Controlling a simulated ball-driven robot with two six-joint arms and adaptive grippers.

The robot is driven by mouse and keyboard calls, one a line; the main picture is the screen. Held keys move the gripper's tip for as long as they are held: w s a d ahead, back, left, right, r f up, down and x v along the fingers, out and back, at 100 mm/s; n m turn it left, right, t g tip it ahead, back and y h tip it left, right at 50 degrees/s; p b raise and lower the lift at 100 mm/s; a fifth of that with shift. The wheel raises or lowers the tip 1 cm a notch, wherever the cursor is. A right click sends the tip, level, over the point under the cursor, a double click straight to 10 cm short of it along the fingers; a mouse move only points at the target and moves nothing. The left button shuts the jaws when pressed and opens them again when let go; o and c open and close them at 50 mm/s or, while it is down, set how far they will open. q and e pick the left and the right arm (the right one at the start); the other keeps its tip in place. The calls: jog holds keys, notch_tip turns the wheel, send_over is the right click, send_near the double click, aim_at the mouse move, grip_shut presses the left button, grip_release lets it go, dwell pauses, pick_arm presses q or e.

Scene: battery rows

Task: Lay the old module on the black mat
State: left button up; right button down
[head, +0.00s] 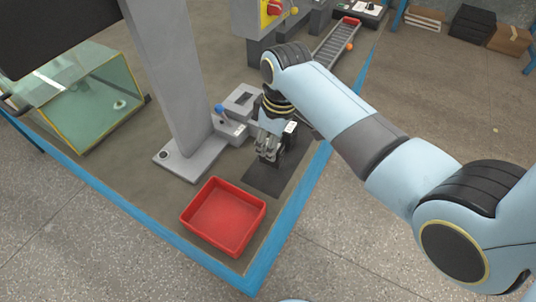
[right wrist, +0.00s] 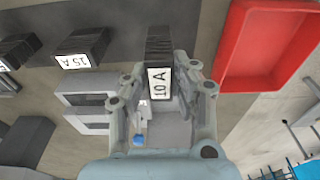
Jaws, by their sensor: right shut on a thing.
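My right gripper (head: 268,152) is shut on a black module (right wrist: 159,48) with a white label reading 10 A. In the right wrist view, the module sits between the two fingers (right wrist: 162,92), its label towards the camera. In the head view the gripper hides most of it. The black mat (head: 262,182) lies flat on the table just below and in front of the gripper. I cannot tell whether the module touches the mat. My left gripper is not in view.
A red tray (head: 222,212) stands at the table's front corner, beside the mat. A grey fixture with a blue knob (head: 219,108) and a grey column (head: 172,90) stand to the left. Another black block labelled 15 A (right wrist: 82,46) shows in the right wrist view.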

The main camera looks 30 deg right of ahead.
aim_at(268, 164)
jog(key=shift+s+a+f, duration=0.15)
jog(key=shift+a+f, duration=0.35)
jog(key=shift+a, duration=0.05)
notch_tip(268, 164, down, 4)
jog(key=shift+r, duration=0.25)
jog(key=shift+f, duration=0.15)
jog(key=c, duration=1.5)
grip_release()
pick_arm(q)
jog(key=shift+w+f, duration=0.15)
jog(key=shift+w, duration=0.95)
pick_arm(e)
jog(key=o, duration=0.4)
jog(key=shift+o, duration=0.2)
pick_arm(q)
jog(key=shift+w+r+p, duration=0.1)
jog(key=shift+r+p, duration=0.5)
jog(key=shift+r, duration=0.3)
pick_arm(e)
jog(key=r, duration=0.8)
jog(key=s+r, duration=0.1)
jog(key=r, duration=0.3)
jog(key=shift+s+d, duration=0.1)
jog(key=shift+d, duration=0.3)
